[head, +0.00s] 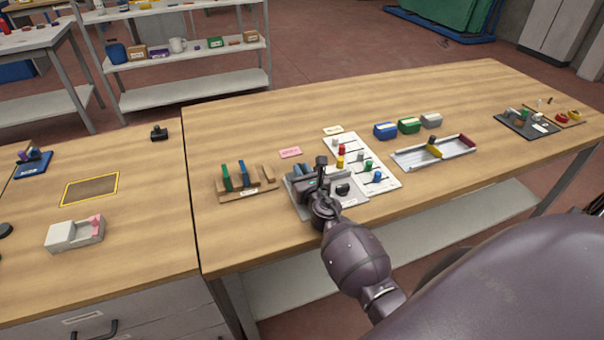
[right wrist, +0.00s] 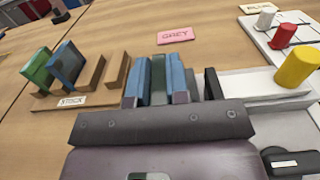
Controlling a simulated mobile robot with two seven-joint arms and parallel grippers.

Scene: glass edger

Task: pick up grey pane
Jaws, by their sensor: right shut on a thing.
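The grey pane (right wrist: 158,78), a dark greenish-grey upright plate, stands between the two blue-faced fingers of my right gripper (right wrist: 158,88) in the right wrist view. The fingers are shut on it from both sides. In the head view my right gripper (head: 303,172) is low over the left part of a grey fixture (head: 350,206), and the pane is hard to make out there. I cannot tell whether the pane's lower edge touches the fixture. A pink card reading GREY (head: 290,152) lies just beyond. My left gripper is not in view.
A wooden stock rack (head: 258,194) left of the gripper holds a green pane (head: 227,177) and a blue pane (head: 241,176). A white board with coloured pegs (head: 388,184) and a long tray (head: 408,162) lie to the right. The front left bench has free room.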

